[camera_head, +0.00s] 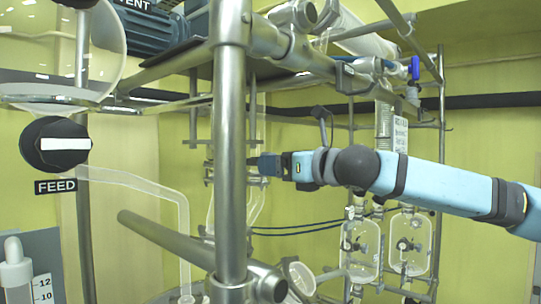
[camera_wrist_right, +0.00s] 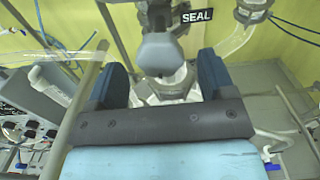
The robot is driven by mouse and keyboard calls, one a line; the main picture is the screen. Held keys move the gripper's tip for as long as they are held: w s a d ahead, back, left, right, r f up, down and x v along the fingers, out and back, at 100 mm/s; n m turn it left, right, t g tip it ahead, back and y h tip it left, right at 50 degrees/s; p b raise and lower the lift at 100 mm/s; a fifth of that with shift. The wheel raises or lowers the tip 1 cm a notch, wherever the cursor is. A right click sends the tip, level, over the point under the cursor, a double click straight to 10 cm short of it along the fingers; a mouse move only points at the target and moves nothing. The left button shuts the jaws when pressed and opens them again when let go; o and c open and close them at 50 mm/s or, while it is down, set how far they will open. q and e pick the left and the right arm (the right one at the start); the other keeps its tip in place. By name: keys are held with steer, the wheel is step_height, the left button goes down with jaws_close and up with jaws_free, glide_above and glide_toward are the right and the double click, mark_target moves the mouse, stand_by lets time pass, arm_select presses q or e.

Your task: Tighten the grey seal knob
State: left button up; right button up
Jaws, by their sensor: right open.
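The grey seal knob (camera_wrist_right: 160,52) shows in the right wrist view, left of a black SEAL label (camera_wrist_right: 199,16). My right gripper (camera_wrist_right: 163,66) is open, with one dark finger on each side of the knob. The knob's handle lies between the fingers, with a visible gap on both sides. In the head view my right gripper (camera_head: 262,165) reaches in from the right, its tip close behind a vertical steel post. The knob cannot be made out there. My left gripper is not in view.
A thick steel post (camera_head: 230,150) stands in front of my right gripper's tip. A black FEED knob (camera_head: 55,144) is at the left. Glass vessels (camera_head: 361,248) hang at the lower right, and a horizontal steel bar (camera_head: 165,238) crosses below.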

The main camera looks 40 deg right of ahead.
steer(key=shift+w+a+p, duration=0.1)
steer(key=shift+w+p, duration=0.35)
steer(key=shift+w, duration=0.95)
steer(key=c, duration=0.9)
